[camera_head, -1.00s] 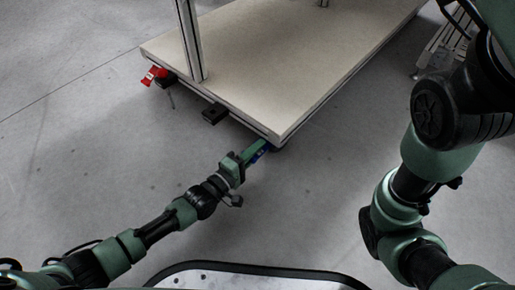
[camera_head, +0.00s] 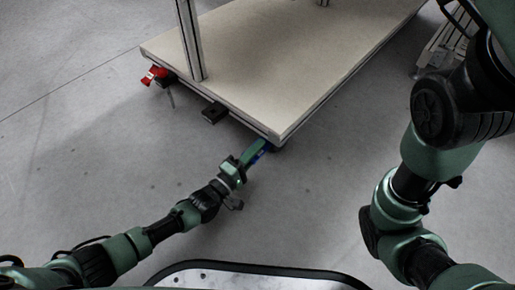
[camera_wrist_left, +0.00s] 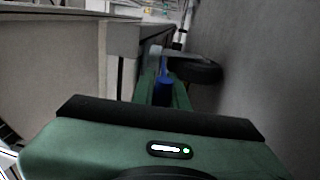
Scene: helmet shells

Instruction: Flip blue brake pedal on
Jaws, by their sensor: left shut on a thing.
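The blue brake pedal (camera_head: 261,153) is at the near corner of the trolley, low by the castor, and is partly hidden by my left gripper. My left gripper (camera_head: 257,151) reaches to it from the left, its fingers shut on it. In the left wrist view the blue pedal (camera_wrist_left: 163,88) shows between the green fingers (camera_wrist_left: 163,92), with the dark castor wheel (camera_wrist_left: 198,71) just beyond on the right. My right arm stands at the right of the head view, but its gripper is out of view.
The trolley's pale deck (camera_head: 300,60) lies above and behind the pedal, with an upright metal post (camera_head: 191,40). A red pedal (camera_head: 154,74) sits at its far left corner. A black bracket (camera_head: 214,113) sticks out of the near edge. The grey floor in front is clear.

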